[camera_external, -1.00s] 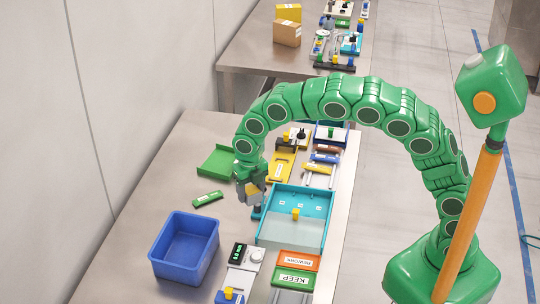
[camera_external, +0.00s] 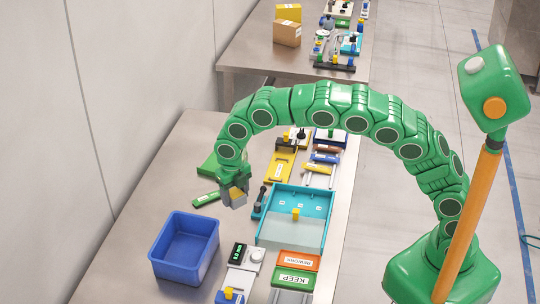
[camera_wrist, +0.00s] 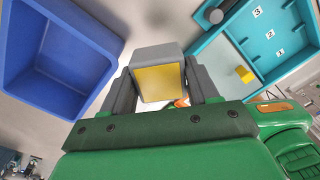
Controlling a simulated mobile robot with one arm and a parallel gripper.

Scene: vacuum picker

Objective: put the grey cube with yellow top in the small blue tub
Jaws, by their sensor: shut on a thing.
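The grey cube with yellow top (camera_wrist: 159,78) is between the two fingers of my gripper (camera_wrist: 162,88) in the wrist view, its yellow face toward the camera. In the external view my gripper (camera_external: 235,196) is shut on the cube (camera_external: 237,197) and holds it above the table, left of the teal tray. The small blue tub (camera_external: 185,250) stands on the table, lower left of my gripper, and looks empty. The tub (camera_wrist: 55,50) also shows at the upper left of the wrist view, apart from the cube.
A teal tray (camera_external: 318,202) with a small yellow block (camera_external: 296,214) lies right of my gripper. A device with a display (camera_external: 239,255) stands right of the tub.

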